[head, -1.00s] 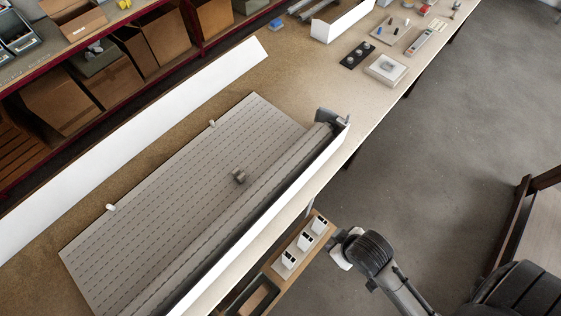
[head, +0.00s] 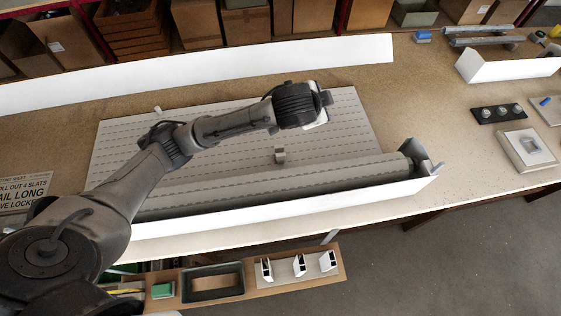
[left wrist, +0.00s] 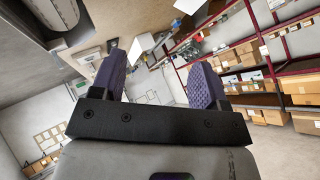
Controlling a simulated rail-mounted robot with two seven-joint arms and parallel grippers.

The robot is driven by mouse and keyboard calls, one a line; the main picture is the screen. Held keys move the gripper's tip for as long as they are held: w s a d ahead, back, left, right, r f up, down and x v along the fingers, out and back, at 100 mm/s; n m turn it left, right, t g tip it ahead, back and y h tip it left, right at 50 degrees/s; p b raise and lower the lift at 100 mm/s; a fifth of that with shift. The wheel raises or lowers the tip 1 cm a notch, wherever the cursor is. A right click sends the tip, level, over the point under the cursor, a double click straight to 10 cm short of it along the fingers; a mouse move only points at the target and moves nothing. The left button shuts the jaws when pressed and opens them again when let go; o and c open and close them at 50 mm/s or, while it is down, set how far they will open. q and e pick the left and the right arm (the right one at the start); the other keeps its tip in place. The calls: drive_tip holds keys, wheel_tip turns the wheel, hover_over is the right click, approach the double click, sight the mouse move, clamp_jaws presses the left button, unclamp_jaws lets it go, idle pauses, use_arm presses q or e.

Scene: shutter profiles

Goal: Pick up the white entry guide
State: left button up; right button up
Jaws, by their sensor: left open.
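Three small white pieces with dark openings stand in a row on a wooden tray in the head view; they look like white entry guides: left (head: 266,268), middle (head: 299,265), right (head: 327,261). My left arm reaches in from the left over the grey slatted panel. Its gripper (head: 321,106) is above the panel's back part, well behind the white pieces and apart from them. In the left wrist view my left gripper (left wrist: 157,82) is open, with nothing between its purple-padded fingers. No white piece can be made out there. My right gripper is not in view.
The grey slatted panel (head: 345,122) lies on the workbench, with a roll and long white profile (head: 300,202) along its front. Another white strip (head: 200,75) lies behind. A dark-rimmed bin (head: 212,283) sits left of the white pieces.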

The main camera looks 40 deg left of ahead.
use_arm(q)
drive_tip(key=w+a+f+n+g+y+b, duration=0.1)
drive_tip(key=w+a+f+n+g, duration=0.2)
drive_tip(key=a+f, duration=0.5)
drive_tip(key=n+g+h, duration=0.2)
drive_tip(key=n+g, duration=0.5)
drive_tip(key=n, duration=0.7)
approach(279, 147)
wheel_tip(279, 147, down, 6)
drive_tip(key=shift+s+d+r+b, duration=0.1)
drive_tip(key=shift+s+r+b, duration=0.1)
drive_tip(key=shift+b, duration=0.2)
drive_tip(key=shift+f, duration=2.85)
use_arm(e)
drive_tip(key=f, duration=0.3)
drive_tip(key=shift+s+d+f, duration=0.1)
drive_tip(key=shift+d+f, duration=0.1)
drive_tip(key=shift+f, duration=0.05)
use_arm(q)
drive_tip(key=c, duration=1)
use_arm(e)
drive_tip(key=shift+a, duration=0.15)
